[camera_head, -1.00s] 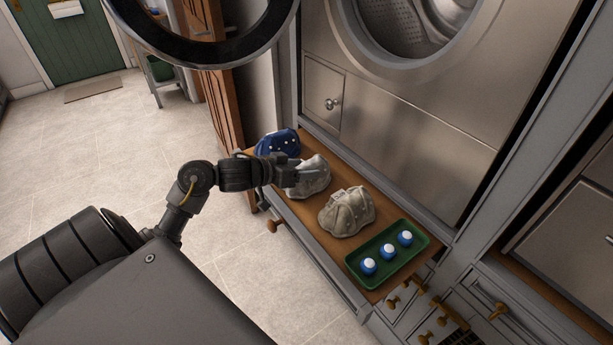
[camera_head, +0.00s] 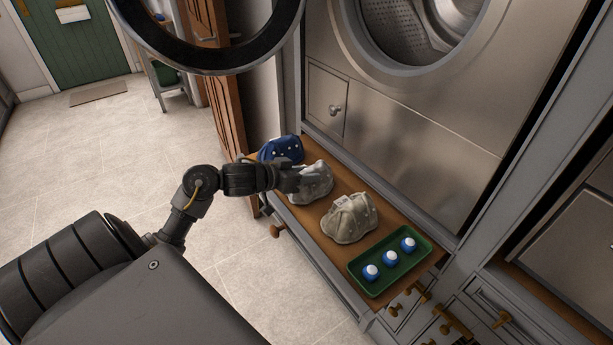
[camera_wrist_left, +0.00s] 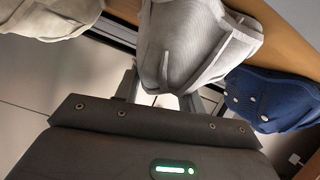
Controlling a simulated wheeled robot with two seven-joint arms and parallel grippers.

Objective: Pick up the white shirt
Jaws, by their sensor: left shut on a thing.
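The white shirt (camera_head: 318,186) is a bunched, pale grey-white cloth in the middle of the row on the wooden bench top. My left gripper (camera_head: 296,181) is at its left side in the head view, shut on it. In the left wrist view the shirt (camera_wrist_left: 195,42) fills the space ahead of my left gripper (camera_wrist_left: 168,98). Its fingers are partly hidden by the cloth. I cannot tell whether the shirt is clear of the bench. My right gripper is not in view.
A blue dotted cloth (camera_head: 282,150) and a beige cloth (camera_head: 350,220) lie on either side. A green tray (camera_head: 362,286) with three blue-and-white round items is at the bench's near end. A washer (camera_head: 420,120) stands behind; its round door (camera_head: 205,62) hangs open above my arm.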

